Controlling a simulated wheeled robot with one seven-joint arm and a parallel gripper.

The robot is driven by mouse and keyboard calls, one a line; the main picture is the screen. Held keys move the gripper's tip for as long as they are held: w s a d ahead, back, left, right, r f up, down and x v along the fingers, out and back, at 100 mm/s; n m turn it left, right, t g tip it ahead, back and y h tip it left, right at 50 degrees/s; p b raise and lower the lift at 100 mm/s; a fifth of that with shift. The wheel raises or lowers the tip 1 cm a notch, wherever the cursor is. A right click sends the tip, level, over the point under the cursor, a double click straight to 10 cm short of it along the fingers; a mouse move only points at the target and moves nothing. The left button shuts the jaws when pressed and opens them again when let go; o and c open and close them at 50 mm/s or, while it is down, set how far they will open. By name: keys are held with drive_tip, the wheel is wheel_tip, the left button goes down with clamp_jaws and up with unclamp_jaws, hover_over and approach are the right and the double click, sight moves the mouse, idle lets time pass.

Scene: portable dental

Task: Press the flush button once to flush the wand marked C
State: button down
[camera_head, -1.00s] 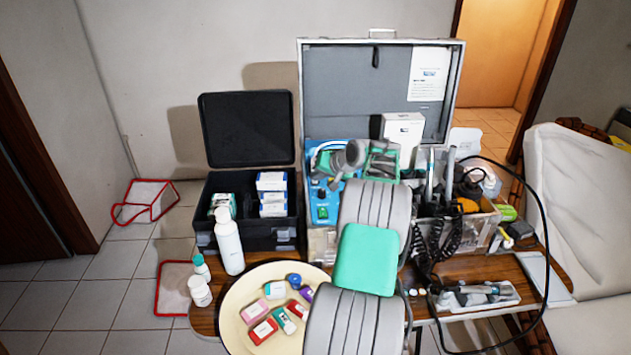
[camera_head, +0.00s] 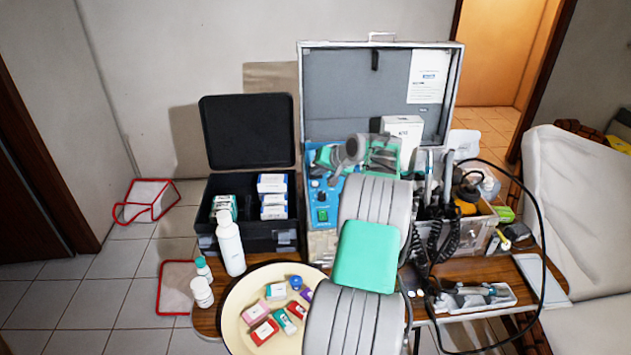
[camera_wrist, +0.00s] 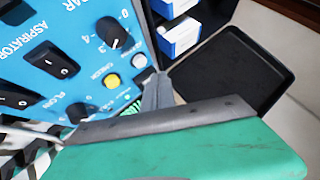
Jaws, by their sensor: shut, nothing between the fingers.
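The blue control panel (camera_wrist: 75,50) fills the left of the wrist view, and part of it shows in the open case in the head view (camera_head: 322,192). It carries a yellow button (camera_wrist: 112,81), a pale button (camera_wrist: 139,61), knobs and black rocker switches. I cannot read which button is the flush. My gripper (camera_wrist: 157,85) is shut and empty, its grey tip close to the panel just below the pale button. I cannot tell whether it touches. The wands (camera_head: 432,178) stand right of my arm in the head view; no C mark is legible.
A black box (camera_head: 247,235) with its lid up stands left of the panel. A white bottle (camera_head: 229,243) and a cream round tray (camera_head: 240,308) are in front. A black cable (camera_head: 545,240) loops at the right. My arm hides part of the case.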

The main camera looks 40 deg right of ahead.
drive_tip(key=shift+r+p, duration=0.95)
drive_tip(key=shift+r, duration=0.8)
